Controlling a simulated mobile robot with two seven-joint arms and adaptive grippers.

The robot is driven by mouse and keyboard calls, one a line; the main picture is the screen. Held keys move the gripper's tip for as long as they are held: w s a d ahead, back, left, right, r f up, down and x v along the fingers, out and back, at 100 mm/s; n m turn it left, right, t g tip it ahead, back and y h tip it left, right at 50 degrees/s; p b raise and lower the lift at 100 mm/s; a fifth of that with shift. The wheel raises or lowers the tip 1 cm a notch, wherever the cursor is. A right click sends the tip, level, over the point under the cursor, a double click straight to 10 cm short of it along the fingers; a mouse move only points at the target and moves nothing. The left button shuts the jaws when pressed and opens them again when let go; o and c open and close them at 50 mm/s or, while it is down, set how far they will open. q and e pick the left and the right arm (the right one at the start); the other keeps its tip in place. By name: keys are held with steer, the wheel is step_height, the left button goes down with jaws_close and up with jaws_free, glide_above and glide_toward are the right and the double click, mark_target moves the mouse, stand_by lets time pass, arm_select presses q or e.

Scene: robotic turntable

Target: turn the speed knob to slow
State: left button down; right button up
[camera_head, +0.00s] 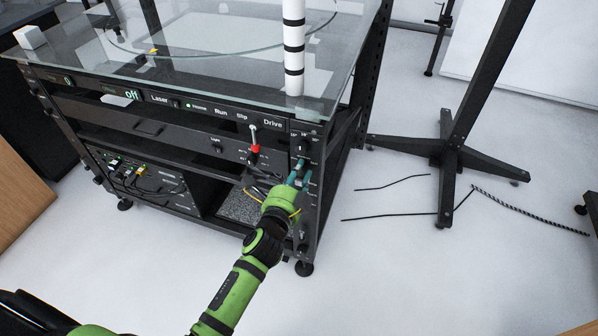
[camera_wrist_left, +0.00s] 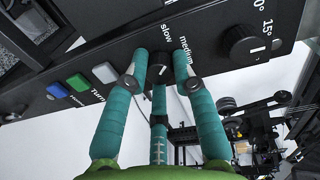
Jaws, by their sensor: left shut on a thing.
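The black speed knob (camera_wrist_left: 158,75) shows in the left wrist view on a dark panel, between the printed words "slow" and "medium". A small light mark shows on it, but its exact setting is hard to read. My left gripper (camera_wrist_left: 158,84) has its teal fingers closed around the knob. In the head view my left gripper (camera_head: 298,176) is at the right front post of the turntable rack (camera_head: 310,215), and it hides the knob there. My right gripper is not in view.
Another knob (camera_wrist_left: 243,44) with degree labels is beside the speed knob. Green (camera_wrist_left: 78,82), blue (camera_wrist_left: 56,90) and white (camera_wrist_left: 105,73) buttons are on the other side. A red-collared lever (camera_head: 254,149) stands left of my gripper. The glass top (camera_head: 215,60) overhangs the panel.

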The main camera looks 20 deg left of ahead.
arm_select(q)
steer(key=shift+n, duration=0.3)
stand_by(0.5)
steer(key=c, duration=1)
jaws_free()
steer(key=s, duration=1.2)
steer(key=shift+a+r, duration=0.2)
steer(key=shift+r, duration=0.2)
